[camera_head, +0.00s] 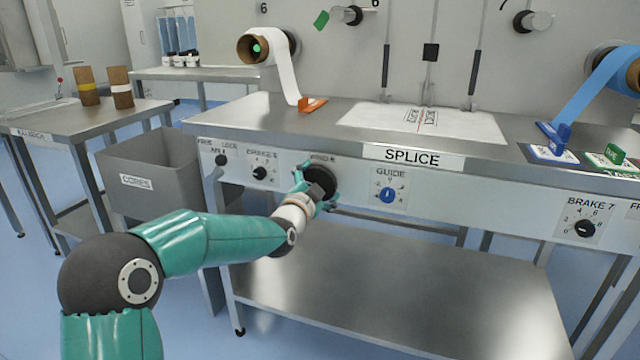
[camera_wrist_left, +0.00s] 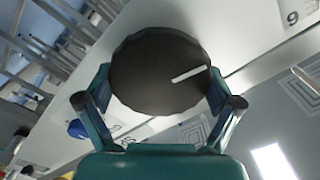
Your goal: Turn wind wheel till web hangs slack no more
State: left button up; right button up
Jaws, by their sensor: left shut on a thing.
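The wind wheel (camera_head: 321,180) is a round black knob on the front panel of the bench, under a partly hidden label. My left gripper (camera_head: 316,187) is at the wheel, with its fingers around the rim. In the left wrist view the wheel (camera_wrist_left: 158,72) fills the middle, its white mark pointing to the right and slightly up. The left gripper (camera_wrist_left: 160,95) is shut on it from both sides. The white web (camera_head: 286,78) runs from the roll (camera_head: 262,48) at the upper left down to an orange clamp (camera_head: 312,104) on the bench. My right gripper is not in view.
Beside the wheel are a brake knob (camera_head: 260,173) on the left and a blue guide knob (camera_head: 388,195) on the right. A grey cores bin (camera_head: 150,180) stands left of the bench. A blue web (camera_head: 592,88) hangs at the far right. A lower shelf (camera_head: 400,290) is bare.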

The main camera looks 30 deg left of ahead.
pick_arm(q)
jog(key=m, duration=0.3)
jog(key=shift+d+m, duration=0.2)
jog(key=shift+m, duration=0.1)
jog(key=shift+f, duration=0.1)
dwell(0.3)
jog(key=o, duration=0.8)
jog(key=shift+w, duration=0.1)
jog(key=v, duration=1.2)
jog(key=shift+f, duration=0.15)
